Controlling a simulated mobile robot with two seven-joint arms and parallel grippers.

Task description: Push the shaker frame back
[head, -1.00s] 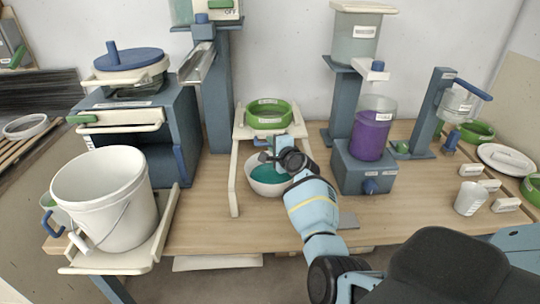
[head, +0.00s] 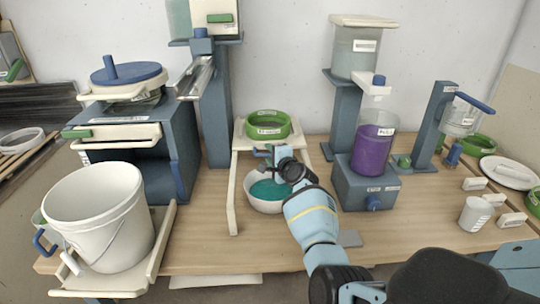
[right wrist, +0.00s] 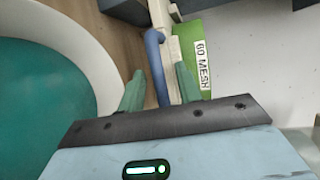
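The shaker frame (head: 234,172) is a cream stand in the middle of the table, with a green ring-shaped sieve (head: 268,125) on top. The right wrist view shows the sieve's label, 60 MESH (right wrist: 203,68). A white bowl of teal glaze (head: 267,192) sits under the frame; it also shows in the right wrist view (right wrist: 45,85). My right gripper (head: 268,156) is at the frame's front, above the bowl. In the right wrist view its green fingers (right wrist: 158,85) are apart, one on each side of a blue handle (right wrist: 155,55), with gaps. My left gripper is not visible.
A white bucket (head: 98,220) stands on a tray at the left. A blue stand with a purple container (head: 370,150) is right of the frame. A white cup (head: 475,213) and small blocks are farther right. Bare table (head: 200,235) lies in front.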

